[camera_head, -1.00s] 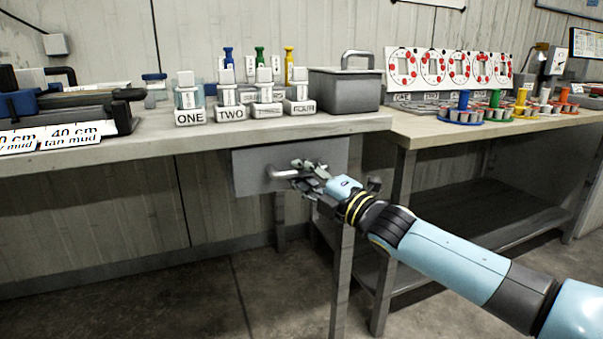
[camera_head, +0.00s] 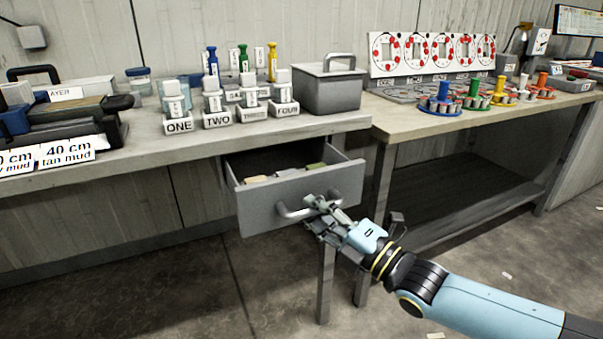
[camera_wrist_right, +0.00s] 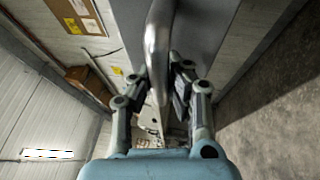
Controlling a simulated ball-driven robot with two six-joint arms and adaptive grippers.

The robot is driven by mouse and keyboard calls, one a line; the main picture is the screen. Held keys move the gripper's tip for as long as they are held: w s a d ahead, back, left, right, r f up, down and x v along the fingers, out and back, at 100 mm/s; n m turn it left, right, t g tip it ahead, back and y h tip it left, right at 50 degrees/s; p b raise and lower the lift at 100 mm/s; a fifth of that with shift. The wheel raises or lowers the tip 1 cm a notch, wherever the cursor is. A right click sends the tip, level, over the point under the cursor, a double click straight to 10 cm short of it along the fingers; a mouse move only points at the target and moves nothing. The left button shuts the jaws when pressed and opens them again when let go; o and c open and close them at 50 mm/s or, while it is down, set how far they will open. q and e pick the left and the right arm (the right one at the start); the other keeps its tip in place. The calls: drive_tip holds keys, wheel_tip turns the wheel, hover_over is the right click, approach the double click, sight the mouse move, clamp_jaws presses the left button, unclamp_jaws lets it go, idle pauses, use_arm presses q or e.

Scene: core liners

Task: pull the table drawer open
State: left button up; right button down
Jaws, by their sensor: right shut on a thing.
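The grey table drawer (camera_head: 262,205) stands partly pulled out from under the left table, and its inside shows. Several light and greenish items (camera_head: 290,172) lie in it. Its curved metal handle (camera_head: 290,213) is on the front panel. My right gripper (camera_head: 318,205) is shut on the right part of this handle. In the right wrist view the handle (camera_wrist_right: 157,45) runs between the two fingers of the right gripper (camera_wrist_right: 155,92), with the drawer front behind it. My left gripper is not in view.
A grey lidded box (camera_head: 332,92) and several labelled blocks (camera_head: 217,118) stand on the left table (camera_head: 150,148) above the drawer. The right table (camera_head: 440,126) carries coloured stands. A table leg (camera_head: 325,285) stands below the drawer. The floor in front is largely clear.

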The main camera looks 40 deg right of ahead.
drive_tip(key=s+p, duration=0.1)
drive_tip(key=s, duration=0.1)
drive_tip(key=s+a+p, duration=0.1)
drive_tip(key=s, duration=0.2)
drive_tip(key=shift+s+a, duration=0.15)
drive_tip(key=shift+s, duration=0.1)
drive_tip(key=c, duration=1.2)
unclamp_jaws()
drive_tip(key=shift+c, duration=0.2)
drive_tip(key=v, duration=1.2)
